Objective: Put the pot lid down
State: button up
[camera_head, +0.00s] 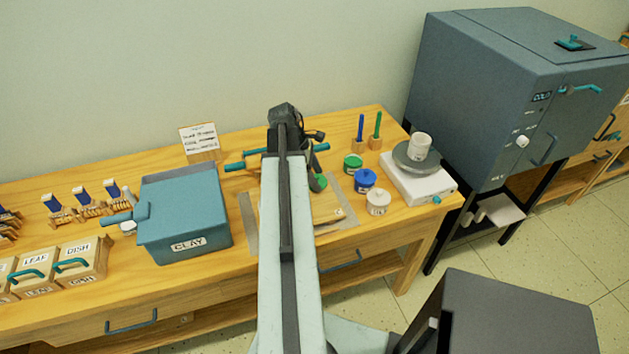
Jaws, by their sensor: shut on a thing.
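My gripper (316,174) is at the far end of my arm, over the work board on the wooden table. A dark finger reaches down to a small green pot lid (319,184), which is partly hidden behind my arm. The jaws are shut on the lid, though the grip itself is mostly hidden. I cannot tell whether the lid touches the board. A green pot (352,164) stands to the right of the lid, with a blue pot (366,181) and a white pot (377,203) nearer me.
A teal rolling pin (238,166) lies behind my arm. A blue clay bin (184,225) stands left of the board (327,205).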

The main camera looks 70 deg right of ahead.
jog(key=shift+f, duration=0.1)
jog(key=o, duration=1.3)
jog(key=shift+r, duration=0.35)
jog(key=p+v, duration=1.1)
jog(key=shift+w+r, duration=0.25)
jog(key=shift+r, duration=0.1)
jog(key=shift+a, duration=0.1)
